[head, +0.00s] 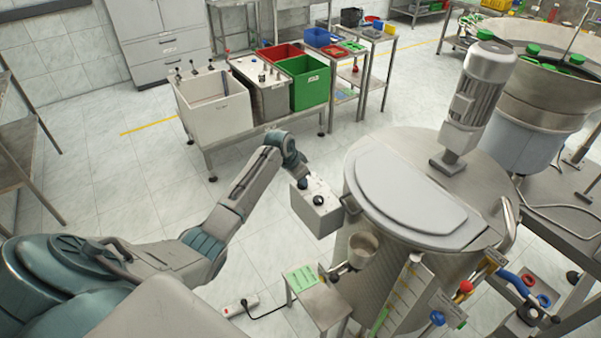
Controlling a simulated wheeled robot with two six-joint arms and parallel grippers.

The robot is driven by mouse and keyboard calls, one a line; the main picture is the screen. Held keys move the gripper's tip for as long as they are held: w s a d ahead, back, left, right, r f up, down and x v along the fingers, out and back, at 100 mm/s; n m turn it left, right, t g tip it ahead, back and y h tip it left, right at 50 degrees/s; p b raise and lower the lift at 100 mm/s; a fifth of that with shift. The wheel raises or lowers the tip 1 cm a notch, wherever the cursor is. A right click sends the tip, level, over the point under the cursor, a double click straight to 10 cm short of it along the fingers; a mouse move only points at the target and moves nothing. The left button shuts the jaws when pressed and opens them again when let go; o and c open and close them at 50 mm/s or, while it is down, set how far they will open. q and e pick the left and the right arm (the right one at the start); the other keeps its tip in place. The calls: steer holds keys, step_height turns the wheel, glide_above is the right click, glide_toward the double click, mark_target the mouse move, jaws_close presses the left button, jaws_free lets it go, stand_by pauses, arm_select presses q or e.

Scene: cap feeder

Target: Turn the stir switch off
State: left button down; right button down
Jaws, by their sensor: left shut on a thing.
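A grey control box (316,217) is mounted on the left side of the large steel tank (385,270). A round black knob (318,200) shows on its sloped upper face. My left gripper (304,184) comes from above onto the far left part of that face, beside the visible black knob. It is shut on a small part there, which appears to be the stir switch. The fingers hide this part, so its position cannot be read. My right gripper is not in view.
The tank carries a motor (478,95) and a pale lid (415,195). A power strip (240,306) lies on the floor. Bins (305,85) stand behind; the floor at left is free.

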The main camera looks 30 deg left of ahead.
arm_select(q)
steer(key=n+y, duration=0.1)
steer(key=n, duration=0.2)
steer(key=shift+d+r+p, duration=0.15)
steer(key=shift+p, duration=0.15)
steer(key=n+y, duration=0.2)
steer(key=n, duration=0.3)
steer(key=shift+w, duration=0.1)
steer(key=shift+n, duration=0.3)
steer(key=c, duration=1.5)
jaws_free()
steer(key=shift+o, duration=0.2)
steer(key=shift+d, duration=0.1)
steer(key=b+v, duration=0.3)
steer(key=v, duration=0.7)
steer(key=shift+d+r+b, duration=0.2)
steer(key=shift+r+b, duration=0.1)
